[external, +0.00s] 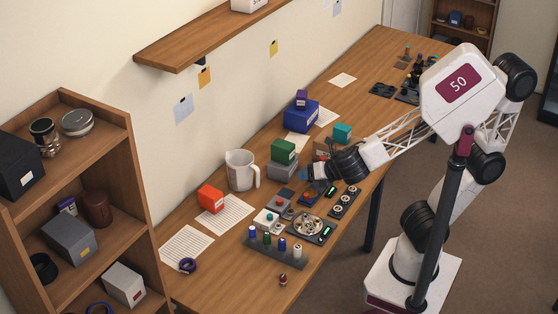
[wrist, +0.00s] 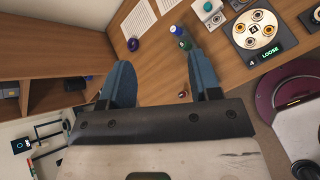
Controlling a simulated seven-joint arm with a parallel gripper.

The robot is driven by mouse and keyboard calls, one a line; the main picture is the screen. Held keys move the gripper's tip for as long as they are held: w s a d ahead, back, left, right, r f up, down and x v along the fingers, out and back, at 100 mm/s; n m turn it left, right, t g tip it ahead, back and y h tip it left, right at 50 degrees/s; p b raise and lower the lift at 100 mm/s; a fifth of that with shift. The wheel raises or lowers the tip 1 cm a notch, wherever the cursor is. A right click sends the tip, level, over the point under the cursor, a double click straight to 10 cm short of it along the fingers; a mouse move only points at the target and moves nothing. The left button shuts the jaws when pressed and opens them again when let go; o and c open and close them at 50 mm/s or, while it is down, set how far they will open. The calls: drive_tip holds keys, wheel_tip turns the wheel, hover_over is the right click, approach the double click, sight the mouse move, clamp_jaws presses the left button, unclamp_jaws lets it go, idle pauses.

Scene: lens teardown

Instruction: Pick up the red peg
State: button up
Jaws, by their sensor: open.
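The red peg (external: 283,280) is small and dark red. It stands apart from the rack, near the front edge of the wooden table. In the wrist view a small reddish peg (wrist: 182,94) shows on the table between the finger tips in the picture, nearer the right finger. My gripper (external: 312,173) is open and empty. In the external view it is above the middle of the table, well behind and right of the red peg. Its two blue fingers (wrist: 163,68) are spread wide in the wrist view.
A dark rack (external: 275,254) with several coloured pegs stands just behind the red peg. A purple ring (external: 187,265) lies to the left. A round metal part on a tray (external: 309,226), a white mug (external: 240,170) and a red-orange box (external: 211,198) stand farther back. Bare wood surrounds the peg.

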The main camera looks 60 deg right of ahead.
drive_tip(key=shift+s+a+n+t+y, duration=0.25)
drive_tip(key=shift+s+a+n+y, duration=1.25)
drive_tip(key=shift+a+n, duration=1.85)
drive_tip(key=shift+s+a+n+t+y, duration=0.25)
drive_tip(key=shift+s+a+n+y, duration=1.25)
drive_tip(key=shift+a+n, duration=1.85)
drive_tip(key=m, duration=0.1)
approach(284, 276)
drive_tip(key=w+a, duration=0.1)
drive_tip(key=w, duration=0.1)
drive_tip(key=shift+a+f, duration=0.2)
drive_tip(key=shift+f, duration=0.25)
drive_tip(key=shift+w+m+h, duration=0.1)
drive_tip(key=shift+m+h, duration=0.2)
drive_tip(key=shift+x, duration=1.25)
drive_tip(key=shift+w, duration=0.1)
drive_tip(key=shift+x, duration=2.5)
drive_tip(key=shift+d+f, duration=0.1)
